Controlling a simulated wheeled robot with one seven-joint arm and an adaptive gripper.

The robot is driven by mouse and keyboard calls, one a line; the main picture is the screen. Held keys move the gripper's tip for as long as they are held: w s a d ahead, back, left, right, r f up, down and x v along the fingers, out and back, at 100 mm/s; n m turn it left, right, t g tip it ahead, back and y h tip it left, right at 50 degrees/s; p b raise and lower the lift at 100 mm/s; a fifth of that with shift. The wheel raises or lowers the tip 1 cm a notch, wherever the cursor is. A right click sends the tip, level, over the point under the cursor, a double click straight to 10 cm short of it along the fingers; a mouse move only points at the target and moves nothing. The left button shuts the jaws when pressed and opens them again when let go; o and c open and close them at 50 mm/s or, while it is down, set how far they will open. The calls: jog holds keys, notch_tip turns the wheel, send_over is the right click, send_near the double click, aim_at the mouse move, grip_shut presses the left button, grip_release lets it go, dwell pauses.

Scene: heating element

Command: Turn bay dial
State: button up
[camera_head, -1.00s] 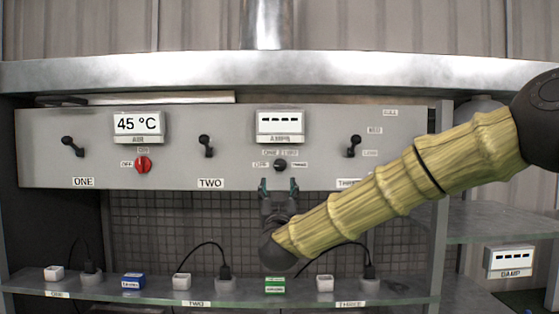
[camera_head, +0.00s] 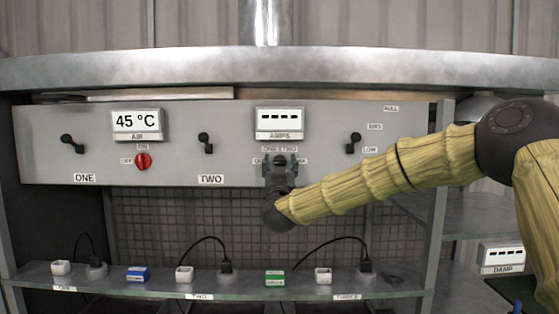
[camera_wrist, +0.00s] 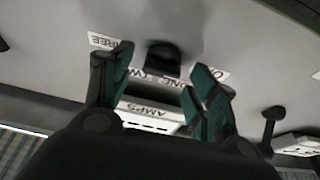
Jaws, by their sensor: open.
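The bay dial (camera_head: 280,160) is a small black knob below the AMPS display (camera_head: 280,122) on the grey panel. In the wrist view the dial (camera_wrist: 163,62) shows as a dark knob beside the ONE and TWO labels, in the gap between the fingers. My gripper (camera_head: 280,166) is open in front of the dial, one finger to each side. Its teal-padded fingers also show in the wrist view (camera_wrist: 162,72). Whether they touch the dial cannot be told.
The panel also carries a red dial (camera_head: 143,161) under the AIR display reading 45 °C (camera_head: 137,122), and several black levers, such as the one above TWO (camera_head: 205,143). A glass shelf (camera_head: 120,286) below holds blocks, plugs and cables. A DAMP display (camera_head: 501,258) stands at right.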

jog(key=shift+w, duration=0.2)
jog(key=c, duration=1)
